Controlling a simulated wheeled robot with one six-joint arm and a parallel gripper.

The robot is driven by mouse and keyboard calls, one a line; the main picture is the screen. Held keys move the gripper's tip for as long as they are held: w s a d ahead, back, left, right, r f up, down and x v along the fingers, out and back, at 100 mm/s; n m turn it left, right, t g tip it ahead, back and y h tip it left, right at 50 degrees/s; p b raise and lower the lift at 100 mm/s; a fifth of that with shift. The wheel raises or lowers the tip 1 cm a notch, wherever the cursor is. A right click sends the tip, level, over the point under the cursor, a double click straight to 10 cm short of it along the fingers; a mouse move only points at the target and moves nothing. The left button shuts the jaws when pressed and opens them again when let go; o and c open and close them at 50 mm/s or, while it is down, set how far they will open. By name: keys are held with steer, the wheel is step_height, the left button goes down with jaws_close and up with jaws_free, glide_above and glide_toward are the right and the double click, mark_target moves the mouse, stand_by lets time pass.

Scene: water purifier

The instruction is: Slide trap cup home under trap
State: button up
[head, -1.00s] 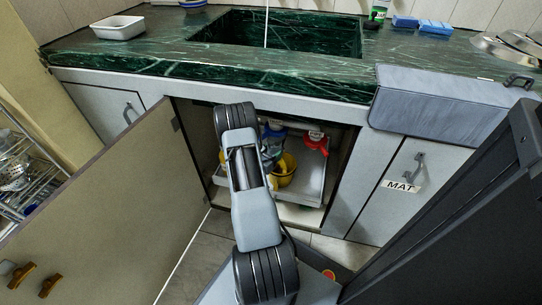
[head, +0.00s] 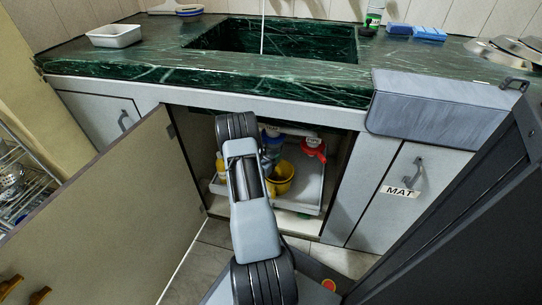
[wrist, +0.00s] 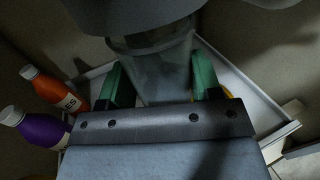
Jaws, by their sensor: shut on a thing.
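In the wrist view, the trap cup (wrist: 150,65) is a translucent grey cup between the two green fingers of my gripper (wrist: 160,76), which is shut on it. A dark, rounded body, which looks like the trap (wrist: 140,14), covers the top of the view above the cup. The cup's rim is close under it; I cannot tell whether they touch. In the head view, my arm hides the gripper and most of the cup. A bluish part (head: 273,148) shows just right of the arm inside the cabinet.
A yellow bucket (head: 281,178) stands on the cabinet's white tray (head: 309,199), near a red valve (head: 314,150). Orange (wrist: 52,88) and purple (wrist: 36,127) bottles stand left of my gripper. The open cabinet door (head: 100,200) is on the left.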

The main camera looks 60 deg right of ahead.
steer(key=o, duration=1.1)
steer(key=shift+a, duration=0.1)
steer(key=a+p, duration=0.4)
steer(key=a, duration=0.9)
steer(key=shift+w+a, duration=0.3)
steer(key=shift+w, duration=0.15)
